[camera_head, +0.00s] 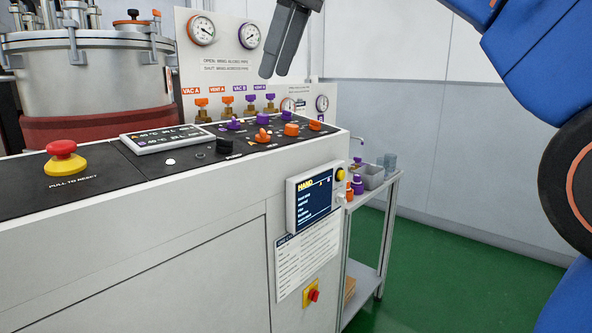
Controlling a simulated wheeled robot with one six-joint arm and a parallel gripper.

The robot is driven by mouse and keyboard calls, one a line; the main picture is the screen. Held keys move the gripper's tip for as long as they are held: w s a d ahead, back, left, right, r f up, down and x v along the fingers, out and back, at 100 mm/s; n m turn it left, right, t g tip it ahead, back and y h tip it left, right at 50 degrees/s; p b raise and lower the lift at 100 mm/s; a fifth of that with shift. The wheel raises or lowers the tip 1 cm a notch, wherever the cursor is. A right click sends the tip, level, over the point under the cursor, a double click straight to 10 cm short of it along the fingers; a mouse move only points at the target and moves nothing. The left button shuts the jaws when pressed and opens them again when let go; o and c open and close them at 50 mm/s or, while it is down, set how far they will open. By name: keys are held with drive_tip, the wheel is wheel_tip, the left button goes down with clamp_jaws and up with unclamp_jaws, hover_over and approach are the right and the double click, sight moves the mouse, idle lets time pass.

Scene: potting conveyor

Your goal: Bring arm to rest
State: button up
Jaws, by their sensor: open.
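My gripper (276,73) shows at the top of the view as two dark grey fingers pointing down. It hangs in front of the gauge panel, above the far end of the console. The fingers are open and nothing shows between them. Its upper part is cut off by the top edge. Parts of my blue arm fill the right side of the view.
A white console (150,245) spans the left and middle, with a red stop button (62,158) and several knobs on top. A screen (313,199) juts from its end. A metal vessel (90,75) stands behind. A cart (385,190) stands right; green floor beyond is clear.

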drive_tip(key=s+d+f+m+t+h, duration=0.15)
drive_tip(key=d+f+m, duration=0.25)
drive_tip(key=d+f, duration=0.6)
drive_tip(key=s+d+f+m, duration=0.3)
drive_tip(key=d+f+m, duration=0.1)
drive_tip(key=d+f, duration=0.6)
drive_tip(key=s+d+f+m, duration=0.2)
drive_tip(key=s+d+f, duration=0.2)
drive_tip(key=f, duration=0.6)
drive_tip(key=s+d+f+m+h, duration=0.1)
drive_tip(key=s+d+f, duration=0.3)
drive_tip(key=f, duration=0.5)
drive_tip(key=s+d+f+m+t+h, duration=0.1)
drive_tip(key=s+d+f+m, duration=0.2)
drive_tip(key=s+f, duration=0.4)
wheel_tip(320, 180, down, 4)
drive_tip(key=shift+d+r, duration=0.2)
drive_tip(key=shift+d, duration=0.7)
drive_tip(key=shift+h, duration=0.25)
